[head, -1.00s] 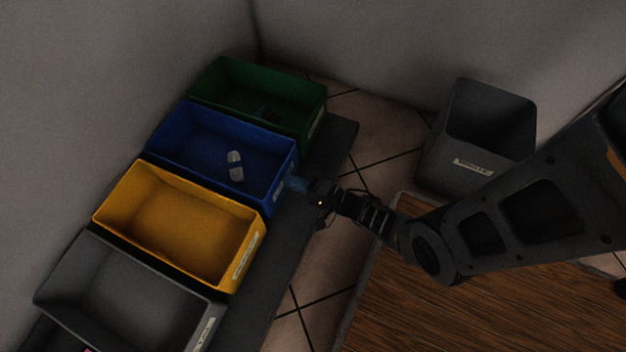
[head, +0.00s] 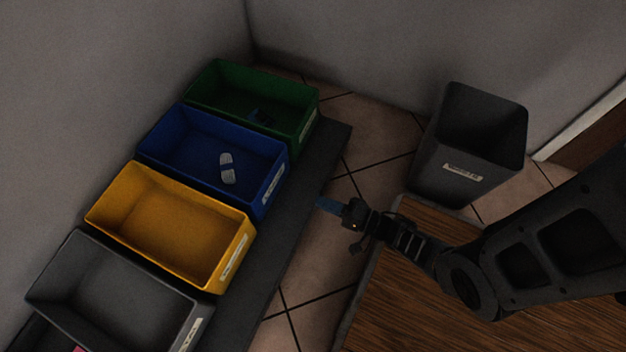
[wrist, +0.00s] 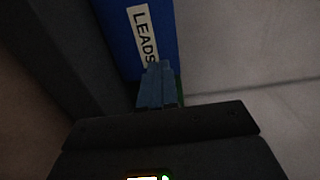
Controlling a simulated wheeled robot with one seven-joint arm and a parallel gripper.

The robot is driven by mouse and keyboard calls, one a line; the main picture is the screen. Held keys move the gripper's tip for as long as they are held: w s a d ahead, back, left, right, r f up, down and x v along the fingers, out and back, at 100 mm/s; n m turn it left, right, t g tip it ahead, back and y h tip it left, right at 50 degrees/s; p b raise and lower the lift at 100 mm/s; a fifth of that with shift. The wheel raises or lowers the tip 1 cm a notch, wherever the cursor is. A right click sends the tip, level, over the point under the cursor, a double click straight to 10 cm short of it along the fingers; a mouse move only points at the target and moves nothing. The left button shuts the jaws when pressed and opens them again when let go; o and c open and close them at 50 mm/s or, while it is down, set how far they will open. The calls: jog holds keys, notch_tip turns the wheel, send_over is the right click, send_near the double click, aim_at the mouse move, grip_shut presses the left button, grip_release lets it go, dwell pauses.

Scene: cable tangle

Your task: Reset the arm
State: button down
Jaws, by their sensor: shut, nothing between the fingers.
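My gripper (head: 326,204) has blue fingers and is in the middle of the head view, to the right of the blue bin and apart from it. It is shut and empty. In the wrist view its fingers (wrist: 158,86) lie together, pointing at the blue bin's front (wrist: 150,20) with a label reading "LEADS". My dark arm reaches in from the right edge of the head view.
A green bin (head: 208,88), a blue bin (head: 160,147) holding a pale grey piece (head: 227,168), a yellow bin (head: 105,207) and a grey bin (head: 50,280) stand in a row on a dark shelf (head: 300,210). A labelled grey bin (head: 440,165) stands by a wooden surface (head: 400,300).

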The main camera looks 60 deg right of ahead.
jog(key=shift+s, duration=0.2)
jog(key=s+a+r+n+g+h, duration=0.1)
jog(key=s+r+n, duration=0.6)
jog(key=r+n, duration=0.3)
jog(key=s+a+r+n+g, duration=0.1)
jog(key=s+a+r+n, duration=0.15)
jog(key=r, duration=0.65)
jog(key=s+a+r+n, duration=0.15)
jog(key=a+r, duration=0.25)
jog(key=r, duration=0.6)
jog(key=s+a+r+n+g, duration=0.1)
jog(key=a+r+n, duration=0.2)
jog(key=r, duration=0.6)
notch_tip(320, 180, up, 30)
jog(key=p, duration=2.9)
jog(key=shift+a+n, duration=0.2)
jog(key=shift+n, duration=0.1)
